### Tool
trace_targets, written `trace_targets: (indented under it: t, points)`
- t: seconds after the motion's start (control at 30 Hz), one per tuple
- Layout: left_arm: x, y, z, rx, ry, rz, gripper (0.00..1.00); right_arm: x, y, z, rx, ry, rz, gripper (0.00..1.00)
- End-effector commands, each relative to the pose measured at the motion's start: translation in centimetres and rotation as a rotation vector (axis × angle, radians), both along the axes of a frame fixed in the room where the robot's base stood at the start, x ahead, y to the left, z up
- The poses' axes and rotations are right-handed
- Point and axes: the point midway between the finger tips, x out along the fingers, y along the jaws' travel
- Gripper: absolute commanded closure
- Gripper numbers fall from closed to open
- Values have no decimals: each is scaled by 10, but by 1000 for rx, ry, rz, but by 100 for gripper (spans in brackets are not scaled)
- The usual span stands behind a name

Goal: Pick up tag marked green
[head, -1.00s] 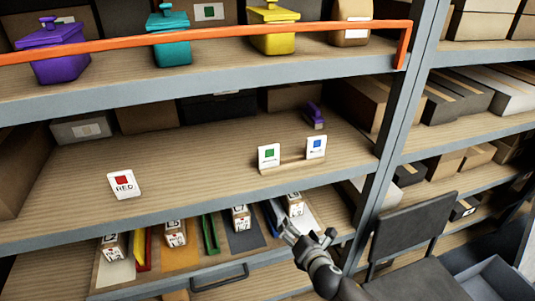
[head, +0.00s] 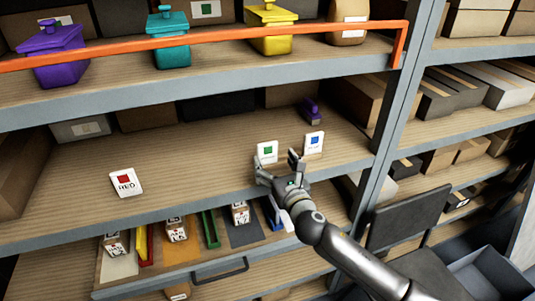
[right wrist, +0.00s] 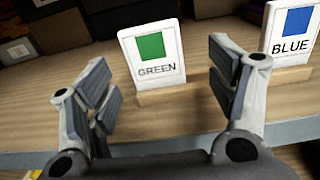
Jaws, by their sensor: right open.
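The green tag (head: 267,152) is a white card with a green square and stands upright in a wooden holder on the middle shelf. In the right wrist view the green tag (right wrist: 153,54) reads GREEN, ahead of and between my open fingers. The blue tag (head: 314,143) stands to its right in the same holder (right wrist: 182,92); it also shows in the right wrist view (right wrist: 295,35). The red tag (head: 125,182) lies apart at the shelf's left. My right gripper (head: 278,166) is open and empty at the shelf's front, close before the green tag. My left gripper is not in view.
A purple stamp-like object (head: 311,110) sits behind the tags. The orange rail (head: 200,36) crosses the upper shelf (head: 215,69) with lidded containers. A drawer (head: 220,277) with several blocks and coloured strips is below. The middle shelf is bare between red and green tags.

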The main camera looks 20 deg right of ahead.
Motion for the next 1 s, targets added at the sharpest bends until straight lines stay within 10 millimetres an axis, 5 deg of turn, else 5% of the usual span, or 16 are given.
trace_targets:
  t: [0.33, 0.7, 1.0]
  points:
    - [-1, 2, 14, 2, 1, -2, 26, 41, 7, 3, 2, -1, -2, 21]
    - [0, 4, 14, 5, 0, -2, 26, 49, 7, 1, 1, 0, 0, 21]
    - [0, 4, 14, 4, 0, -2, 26, 48, 7, 1, 1, 0, 0, 60]
